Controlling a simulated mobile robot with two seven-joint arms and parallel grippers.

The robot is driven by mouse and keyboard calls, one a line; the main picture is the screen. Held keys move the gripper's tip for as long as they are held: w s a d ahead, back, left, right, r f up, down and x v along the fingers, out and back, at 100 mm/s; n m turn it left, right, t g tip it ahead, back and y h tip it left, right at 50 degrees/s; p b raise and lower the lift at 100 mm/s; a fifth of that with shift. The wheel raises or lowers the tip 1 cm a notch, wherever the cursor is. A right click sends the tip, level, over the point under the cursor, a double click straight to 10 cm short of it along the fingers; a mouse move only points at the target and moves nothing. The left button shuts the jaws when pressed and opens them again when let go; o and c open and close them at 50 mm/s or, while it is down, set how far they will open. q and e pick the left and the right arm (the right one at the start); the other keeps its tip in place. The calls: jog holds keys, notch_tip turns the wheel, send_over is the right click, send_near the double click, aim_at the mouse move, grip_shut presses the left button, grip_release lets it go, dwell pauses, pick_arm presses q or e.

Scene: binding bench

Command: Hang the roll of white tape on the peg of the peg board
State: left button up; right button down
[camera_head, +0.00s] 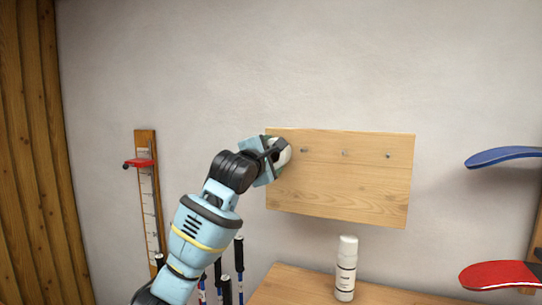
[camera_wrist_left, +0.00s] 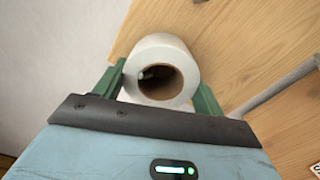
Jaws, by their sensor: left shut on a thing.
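My left gripper (camera_head: 276,153) is shut on the roll of white tape (camera_head: 285,151), at the left end of the wooden peg board (camera_head: 340,190). In the left wrist view the white tape roll (camera_wrist_left: 174,51) sits between the two green fingers, its open hole facing the camera. A small grey peg (camera_wrist_left: 147,74) shows inside the hole, at its left side. I cannot tell how far the roll is over it. Other short pegs, such as the near one (camera_head: 304,150), stand bare along the board's upper part. My right gripper is not in view.
A white bottle (camera_head: 346,268) stands on the wooden bench (camera_head: 290,287) below the board. Blue (camera_head: 505,156) and red (camera_head: 500,275) rounded pieces jut in at the right. A narrow wall rack (camera_head: 147,190) with a red clamp is at the left. The wall above is clear.

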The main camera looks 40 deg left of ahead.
pick_arm(q)
jog(key=shift+f, duration=0.1)
jog(key=o, duration=1)
jog(key=shift+o, duration=0.6)
jog(key=shift+s, duration=0.15)
jog(key=v, duration=0.9)
jog(key=shift+s, duration=0.35)
jog(key=shift+d, duration=0.1)
